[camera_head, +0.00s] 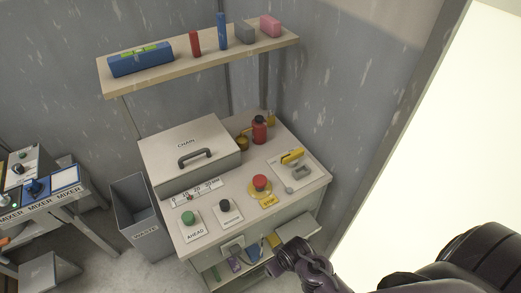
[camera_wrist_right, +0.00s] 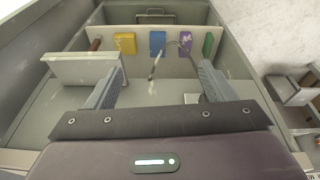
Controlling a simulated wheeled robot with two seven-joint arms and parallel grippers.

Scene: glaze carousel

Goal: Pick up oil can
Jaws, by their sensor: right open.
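A red can with a dark top (camera_head: 259,130), which looks like the oil can, stands upright at the back right of the grey workbench, behind the red stop button. A small brass-coloured item (camera_head: 243,142) is beside it. My right gripper (camera_head: 283,264) is low at the front of the bench, well apart from the can. In the right wrist view its two fingers (camera_wrist_right: 158,88) are spread with nothing held between them, over an open compartment. The can does not show in that view. My left gripper is not in view.
A shelf (camera_head: 200,62) overhangs the back. A waste bin (camera_head: 140,215) stands left.

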